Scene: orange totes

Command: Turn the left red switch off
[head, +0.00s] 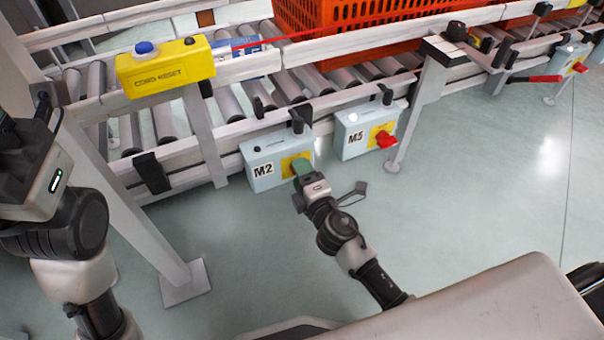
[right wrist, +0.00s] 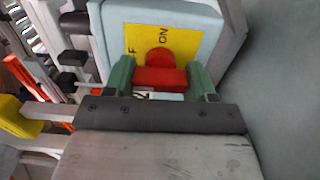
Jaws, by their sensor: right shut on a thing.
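The left switch box, marked M2 (head: 275,162), hangs below the conveyor, with a yellow plate on its front. Its red switch (right wrist: 160,77) shows in the right wrist view between the green fingertips, in front of the yellow plate (right wrist: 150,40) with ON lettering. In the head view my gripper hides this switch. My right gripper (head: 302,168) is shut on the red switch; its fingers also show in the right wrist view (right wrist: 161,80). My left gripper (head: 8,135) is at the left edge of the head view, partly cut off, its fingers unclear.
A yellow cord reset box (head: 165,65) with a blue button is on the upper rail. An orange tote (head: 350,30) rests on the rollers. A conveyor leg (head: 418,110) stands right of M5.

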